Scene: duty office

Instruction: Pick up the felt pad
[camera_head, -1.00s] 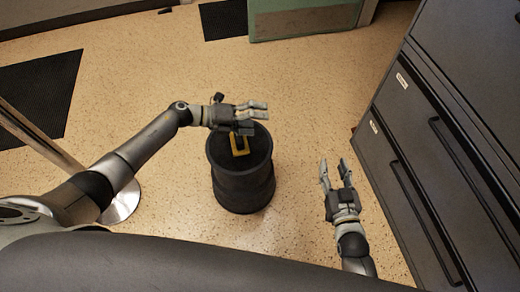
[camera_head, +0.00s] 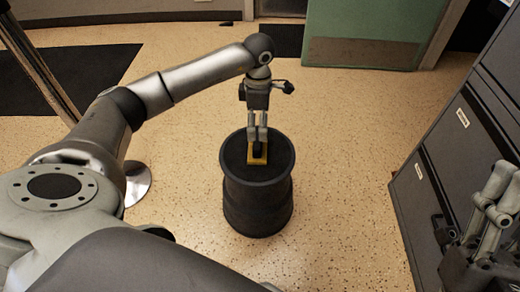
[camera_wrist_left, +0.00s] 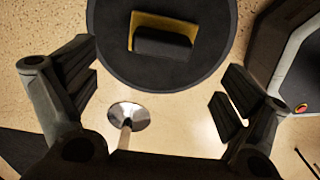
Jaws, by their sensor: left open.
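The felt pad looks like a dark block (camera_wrist_left: 163,43) on a yellow piece (camera_wrist_left: 172,21); I cannot tell if both belong to it. It lies on the round top of a black drum-like stand, and its yellow part also shows in the head view (camera_head: 258,160). My left gripper (camera_head: 257,138) points down over it with fingers apart and empty. In the left wrist view the pad lies ahead, at the top of the picture between the lines of the two open fingers. My right gripper (camera_head: 497,193) is at the right edge, partly cut off, fingers apart.
The black stand (camera_head: 257,207) stands alone on the speckled floor. Dark drawer cabinets (camera_head: 450,150) rise at the right, close to my right gripper. A metal post (camera_head: 38,65) with a round base stands at the left. A green panel (camera_head: 370,30) is at the back.

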